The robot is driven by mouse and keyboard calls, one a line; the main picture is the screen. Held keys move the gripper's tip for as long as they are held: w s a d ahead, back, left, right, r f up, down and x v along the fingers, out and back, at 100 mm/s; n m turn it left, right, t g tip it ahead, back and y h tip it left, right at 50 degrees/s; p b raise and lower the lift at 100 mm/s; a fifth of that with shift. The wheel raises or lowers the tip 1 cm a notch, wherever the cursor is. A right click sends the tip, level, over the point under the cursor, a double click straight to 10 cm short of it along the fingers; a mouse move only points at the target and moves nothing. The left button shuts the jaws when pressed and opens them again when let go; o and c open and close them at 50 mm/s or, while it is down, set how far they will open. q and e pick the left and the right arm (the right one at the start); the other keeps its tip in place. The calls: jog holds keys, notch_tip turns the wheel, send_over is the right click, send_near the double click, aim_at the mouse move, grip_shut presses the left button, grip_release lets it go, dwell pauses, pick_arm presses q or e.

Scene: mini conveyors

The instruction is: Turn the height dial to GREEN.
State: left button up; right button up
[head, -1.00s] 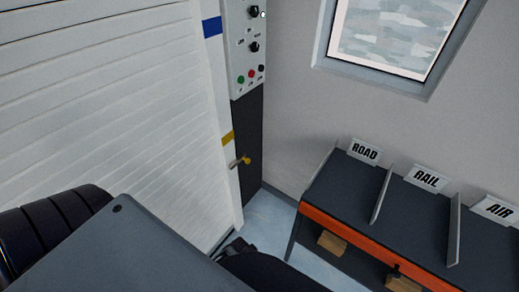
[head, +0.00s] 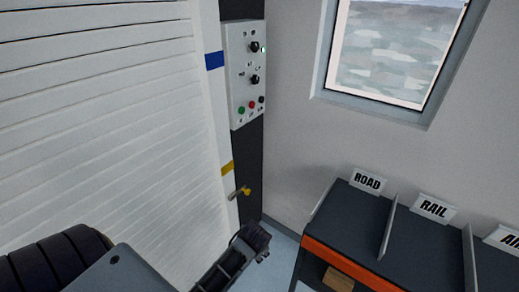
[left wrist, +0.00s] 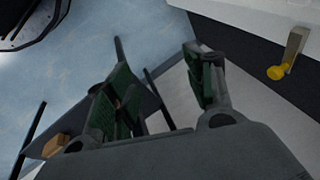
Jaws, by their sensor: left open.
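A grey control panel (head: 246,72) hangs on a dark post beside the shutter. It carries an upper black dial (head: 254,47) and a lower black dial (head: 255,79), with green, red and black buttons below. Their labels are too small to read, so I cannot tell which is the height dial or its setting. My right gripper is not seen.
A white slatted shutter (head: 100,130) fills the left. A lever with a yellow knob (head: 246,190) sticks out below the panel, above my left gripper; the knob also shows in the left wrist view (left wrist: 277,72). A sorting bench (head: 352,206) with ROAD and RAIL signs stands right.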

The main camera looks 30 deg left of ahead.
pick_arm(q)
jog(key=w+a+r+m+y, duration=0.3)
jog(key=w+a+r+y, duration=0.15)
jog(key=w+r, duration=0.55)
jog(key=w+a+r+m+y, duration=0.4)
jog(key=w+r, duration=0.4)
jog(key=w, duration=0.5)
jog(key=w+d+r+m+y, duration=0.1)
jog(key=w+r+y, duration=0.1)
jog(key=r, duration=0.8)
jog(key=w+r+m+g+y, duration=0.1)
jog(key=w+r+m+y, duration=0.1)
jog(key=r, duration=0.8)
jog(key=w+d+r+m+g+y, duration=0.1)
jog(key=w+r+y, duration=0.2)
jog(key=w+r, duration=0.3)
notch_tip(320, 180, up, 4)
jog(key=shift+d+r, duration=0.25)
jog(key=shift+d, duration=0.05)
